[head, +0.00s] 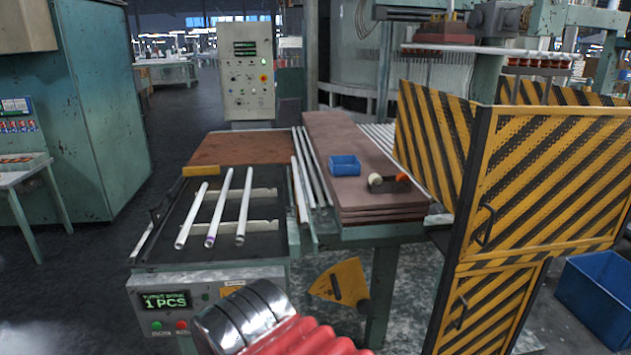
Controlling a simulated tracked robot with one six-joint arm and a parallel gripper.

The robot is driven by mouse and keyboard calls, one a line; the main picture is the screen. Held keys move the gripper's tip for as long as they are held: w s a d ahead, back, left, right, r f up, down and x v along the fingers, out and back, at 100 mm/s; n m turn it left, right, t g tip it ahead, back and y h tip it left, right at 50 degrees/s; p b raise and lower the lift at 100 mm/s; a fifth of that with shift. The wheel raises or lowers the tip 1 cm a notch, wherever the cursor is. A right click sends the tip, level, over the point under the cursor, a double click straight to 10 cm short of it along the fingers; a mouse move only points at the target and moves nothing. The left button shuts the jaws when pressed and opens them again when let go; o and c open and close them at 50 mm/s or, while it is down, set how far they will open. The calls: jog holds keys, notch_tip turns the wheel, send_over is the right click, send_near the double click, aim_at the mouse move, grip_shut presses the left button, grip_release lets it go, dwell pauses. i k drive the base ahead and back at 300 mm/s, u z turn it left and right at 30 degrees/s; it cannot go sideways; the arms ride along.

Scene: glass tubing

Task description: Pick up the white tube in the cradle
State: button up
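Three white tubes lie side by side, lengthwise, in the dark cradle tray (270,245) on the machine at centre left. The left tube (190,216) is a little apart from the others. The middle tube (221,206) has a purple band near its close end. The right tube (244,206) lies beside it. They rest across two pale notched supports, whose bare ends show right of the tubes. A silver and red ribbed part at the bottom edge looks like my arm. My gripper's fingers are not in view.
More pale tubes or rails (309,168) run right of the tray. A blue bin (344,165) and a tape dispenser (388,183) sit on the brown boards (340,135). A striped yellow-black guard (540,180) stands at right. A panel below the tray (170,302) reads "1 PCS".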

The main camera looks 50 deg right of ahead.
aim_at(305, 222)
jog(key=u, duration=0.05)
jog(key=i, duration=1.35)
jog(key=u, duration=0.65)
